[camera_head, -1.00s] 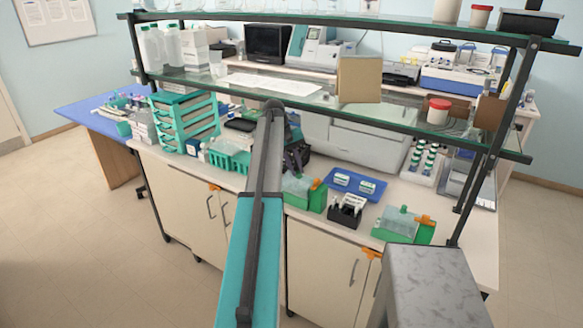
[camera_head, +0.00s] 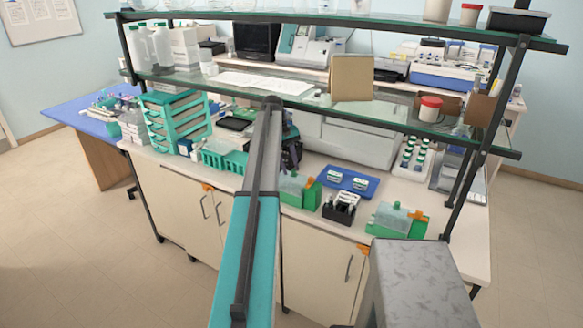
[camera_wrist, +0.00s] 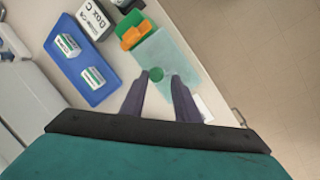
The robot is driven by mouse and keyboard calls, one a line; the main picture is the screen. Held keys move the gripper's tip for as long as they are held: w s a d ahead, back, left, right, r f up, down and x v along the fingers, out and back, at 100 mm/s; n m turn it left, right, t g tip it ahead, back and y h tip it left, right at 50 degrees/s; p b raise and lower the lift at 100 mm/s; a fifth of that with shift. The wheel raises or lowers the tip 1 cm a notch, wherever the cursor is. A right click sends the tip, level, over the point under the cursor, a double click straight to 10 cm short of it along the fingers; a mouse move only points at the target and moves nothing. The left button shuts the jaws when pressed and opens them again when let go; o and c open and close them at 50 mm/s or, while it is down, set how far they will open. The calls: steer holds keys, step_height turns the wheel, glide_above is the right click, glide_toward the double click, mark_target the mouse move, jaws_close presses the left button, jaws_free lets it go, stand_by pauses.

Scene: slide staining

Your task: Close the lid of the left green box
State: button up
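The left green box (camera_head: 292,190) stands on the bench, partly hidden behind my arm in the head view. In the wrist view its pale translucent lid (camera_wrist: 165,62) has a round green knob (camera_wrist: 156,74), with an orange piece (camera_wrist: 137,35) at the lid's far end. I cannot tell the lid's angle. My gripper (camera_wrist: 155,88) is open and empty. Its fingers are spread, with the knob just beyond and between the tips; I see no contact.
A black holder (camera_head: 340,210) stands right of the box, with a second green box (camera_head: 385,222) farther right. A blue tray (camera_head: 368,190) with two small white boxes lies behind. A glass shelf (camera_head: 300,103) spans above the bench. A teal rack (camera_head: 222,165) is left of my arm.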

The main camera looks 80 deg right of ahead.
mark_target(290, 175)
steer(key=shift+o, duration=0.4)
steer(key=shift+s, duration=0.2)
steer(key=shift+s+p+v, duration=0.2)
steer(key=shift+p+v, duration=0.35)
steer(key=shift+v, duration=0.35)
steer(key=shift+p+v, duration=0.6)
steer(key=shift+v, duration=0.5)
steer(key=shift+s+a+f, duration=0.1)
steer(key=shift+s+a, duration=0.05)
steer(key=shift+a, duration=0.35)
steer(key=shift+s+a, duration=0.2)
steer(key=shift+a, duration=0.3)
steer(key=a+r+p, duration=0.1)
steer(key=a+p, duration=0.1)
steer(key=a, duration=1.2)
steer(key=shift+s+r+p, duration=0.15)
steer(key=shift+s+p, duration=0.25)
steer(key=shift+s, duration=0.05)
steer(key=shift+a, duration=0.1)
